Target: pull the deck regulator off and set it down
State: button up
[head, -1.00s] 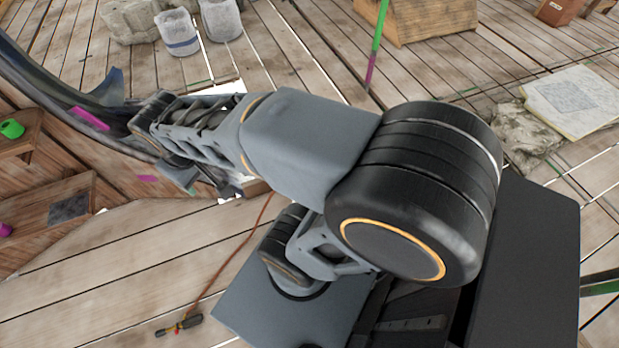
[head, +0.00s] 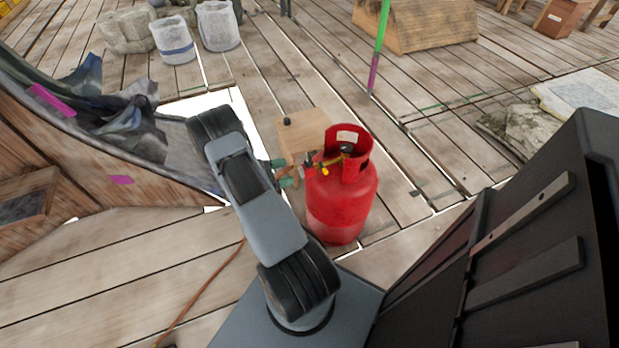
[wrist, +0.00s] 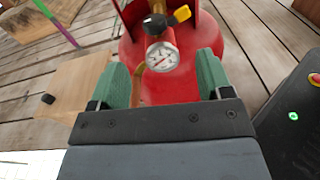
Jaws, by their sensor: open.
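A red gas cylinder (head: 340,205) stands upright on the deck, right of my arm in the head view. My gripper (wrist: 162,75) is open, with green fingers to the left and right of the gauge in the wrist view. I cannot tell whether either finger touches the regulator. In the head view the gripper (head: 284,174) is left of the cylinder, partly hidden by my arm.
A low wooden box (head: 302,128) with a small black knob (head: 287,121) stands behind the cylinder. A curved wooden structure (head: 110,180) is at left. Two buckets (head: 173,42) and a wedge-shaped wooden block (head: 415,22) are farther back. Planks right of the cylinder are mostly clear.

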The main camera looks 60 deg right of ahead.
aim_at(311, 168)
jog(key=f, duration=0.2)
jog(key=d+f+n+h, duration=0.1)
jog(key=shift+s+f+b, duration=0.2)
jog(key=shift+s+b, duration=0.1)
jog(key=x, duration=0.7)
jog(key=shift+f, duration=0.1)
jog(key=shift+x, duration=0.95)
jog(key=shift+w+d, duration=0.1)
jog(key=shift+d, duration=0.05)
dwell(0.8)
jog(key=c, duration=1.2)
jog(key=shift+w, duration=0.1)
